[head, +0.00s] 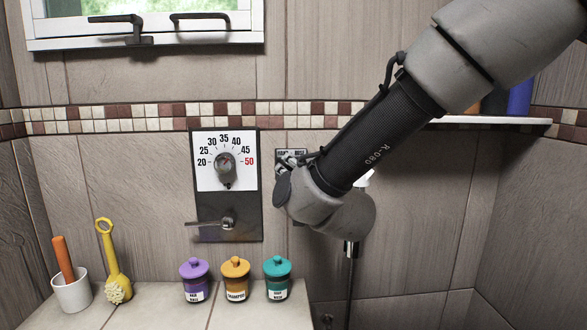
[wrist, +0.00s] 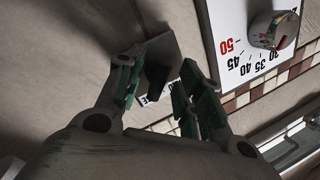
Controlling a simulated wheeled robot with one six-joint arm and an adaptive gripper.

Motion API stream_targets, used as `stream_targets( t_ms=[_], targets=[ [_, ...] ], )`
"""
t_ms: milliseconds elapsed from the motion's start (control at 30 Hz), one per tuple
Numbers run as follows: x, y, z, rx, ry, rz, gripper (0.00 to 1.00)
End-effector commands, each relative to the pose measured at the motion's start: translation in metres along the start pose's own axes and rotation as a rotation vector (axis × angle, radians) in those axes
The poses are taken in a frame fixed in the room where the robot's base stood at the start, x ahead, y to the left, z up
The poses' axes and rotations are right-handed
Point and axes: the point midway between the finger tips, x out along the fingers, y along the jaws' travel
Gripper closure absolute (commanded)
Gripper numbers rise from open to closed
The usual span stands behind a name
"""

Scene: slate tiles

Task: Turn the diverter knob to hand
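The diverter plate (head: 292,153) is on the tiled wall just right of the temperature panel. In the head view, my wrist and gripper cover most of it. In the wrist view, the dark diverter knob (wrist: 157,78) stands out from a grey plate, with a partly hidden white label beside it. My gripper (wrist: 160,80) is open, its green-padded fingers on either side of the knob. I cannot tell whether either pad touches it, or which label the knob points at. The gripper also shows in the head view (head: 287,172), its fingertips mostly hidden.
The temperature panel (head: 205,180) with its dial (head: 225,162) and a lever (head: 228,222) is close on the left. Below stand purple (head: 195,281), orange (head: 236,280) and teal (head: 277,279) jars. A shelf (head: 480,120) is at the right, a window above left.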

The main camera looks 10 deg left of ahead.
Motion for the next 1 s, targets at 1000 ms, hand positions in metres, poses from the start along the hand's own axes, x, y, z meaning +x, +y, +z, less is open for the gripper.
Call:
stream_targets(
  t_ms=[1000],
  targets=[
    [0.0004,-0.0045,-0.0017,-0.176,-0.033,0.021,1.00]
  ],
)
